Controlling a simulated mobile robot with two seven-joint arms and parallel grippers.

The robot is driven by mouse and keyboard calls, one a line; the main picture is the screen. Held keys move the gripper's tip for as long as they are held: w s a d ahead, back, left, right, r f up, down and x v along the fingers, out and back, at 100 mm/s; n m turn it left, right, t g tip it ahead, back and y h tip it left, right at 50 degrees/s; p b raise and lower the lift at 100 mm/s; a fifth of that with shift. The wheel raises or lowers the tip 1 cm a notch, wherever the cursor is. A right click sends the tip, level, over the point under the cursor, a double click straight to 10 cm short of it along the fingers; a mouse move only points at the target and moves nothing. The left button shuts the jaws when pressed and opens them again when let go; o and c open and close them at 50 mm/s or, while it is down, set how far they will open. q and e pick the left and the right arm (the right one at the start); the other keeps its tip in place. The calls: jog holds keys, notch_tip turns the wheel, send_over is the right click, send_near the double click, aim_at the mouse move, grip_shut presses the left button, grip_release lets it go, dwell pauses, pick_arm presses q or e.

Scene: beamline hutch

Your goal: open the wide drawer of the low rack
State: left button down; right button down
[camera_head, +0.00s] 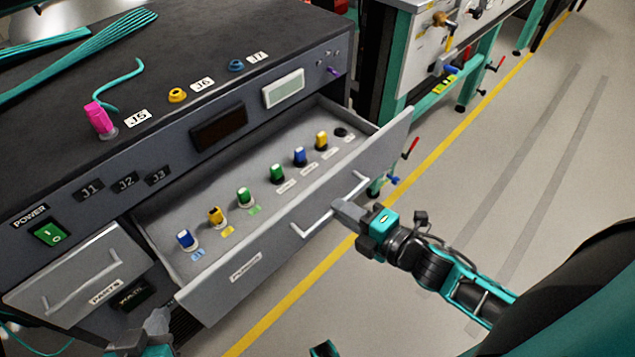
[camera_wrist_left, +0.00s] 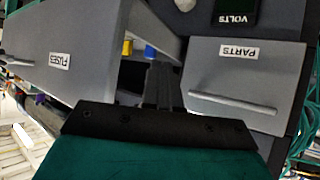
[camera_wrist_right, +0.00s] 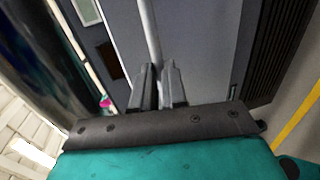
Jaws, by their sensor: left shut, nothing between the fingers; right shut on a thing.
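The wide drawer (camera_head: 275,245) of the low rack (camera_head: 180,165) is pulled out, showing a row of several coloured fuses inside. Its front carries a FUSES label and a long bar handle (camera_head: 312,230). My right gripper (camera_head: 340,208) is at this handle; in the right wrist view its fingers (camera_wrist_right: 158,88) are shut on the bar (camera_wrist_right: 150,40). My left gripper (camera_head: 155,325) is low at the left, below the gap between the wide drawer and the PARTS drawer. In the left wrist view its fingers (camera_wrist_left: 162,85) are together and empty, beside the wide drawer's front (camera_wrist_left: 75,50).
The small PARTS drawer (camera_head: 75,280) is left of the wide drawer. On the rack top are a pink plug (camera_head: 100,119), a yellow ring (camera_head: 177,95), a blue ring (camera_head: 236,65) and teal cables (camera_head: 90,50). A teal-legged bench (camera_head: 440,95) stands behind. The floor at right is clear.

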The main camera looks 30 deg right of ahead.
jog(key=f+v, duration=0.1)
jog(key=v, duration=0.5)
jog(key=shift+s+p, duration=0.2)
jog(key=shift+p, duration=0.2)
jog(key=shift+d+f, duration=0.15)
jog(key=c, duration=1.2)
grip_release()
jog(key=shift+o, duration=0.2)
